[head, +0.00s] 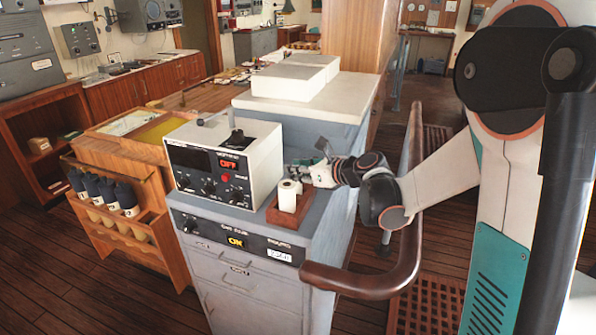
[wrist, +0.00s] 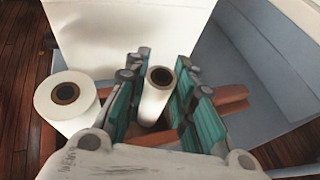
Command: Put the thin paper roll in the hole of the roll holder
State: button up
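The thin paper roll (wrist: 153,104) is white with a brown core and stands between the two fingers of my gripper (wrist: 160,88) in the wrist view. The left finger is very close to it and a narrow gap seems to show on the right, so I cannot tell whether the fingers press on it. The wooden roll holder (head: 287,217) sits on the grey cabinet; in the wrist view its red-brown edge (wrist: 232,103) shows behind my right finger. My gripper (head: 303,173) is at the holder's right back side. The hole and the thin roll's foot are hidden.
A thicker white roll (wrist: 67,104) stands left of my fingers; in the head view a white roll (head: 288,197) stands at the holder. A white instrument box (head: 222,160) is close on the left. A curved wooden rail (head: 370,284) runs along the cabinet's right.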

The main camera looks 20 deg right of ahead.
jog(key=o, duration=0.4)
jog(key=shift+c, duration=0.2)
jog(key=shift+r, duration=0.25)
jog(key=p+v, duration=0.3)
jog(key=v, duration=0.9)
jog(key=shift+p, duration=0.4)
jog(key=shift+f, duration=0.1)
